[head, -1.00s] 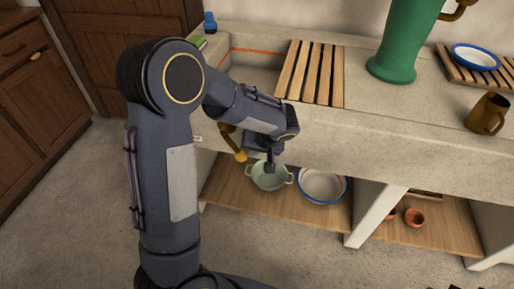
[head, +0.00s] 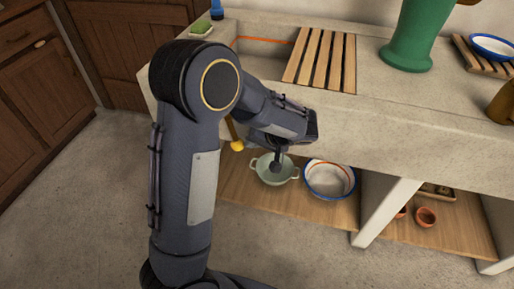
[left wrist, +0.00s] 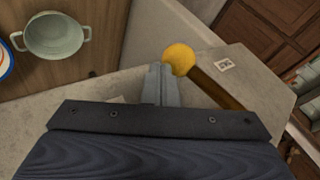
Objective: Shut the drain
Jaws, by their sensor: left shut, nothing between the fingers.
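A brass-brown lever with a yellow ball knob (head: 237,146) hangs at the front of the stone sink, partly hidden by my left arm. In the left wrist view the yellow knob (left wrist: 179,58) and its brown lever (left wrist: 222,91) show clearly. My left gripper (head: 277,165) is shut and empty, to the right of the knob in the head view. In the left wrist view its closed fingers (left wrist: 160,82) appear right beside the knob; I cannot tell whether they touch it. The sink basin (head: 262,55) has an orange line along its inner wall; its drain is hidden.
A slatted wooden rack (head: 320,60) lies over the basin's right part. A pale green pot (head: 275,179) and a white basin with blue rim (head: 330,180) stand on the shelf below. A green jug (head: 410,35) stands on the counter. Floor is clear at left.

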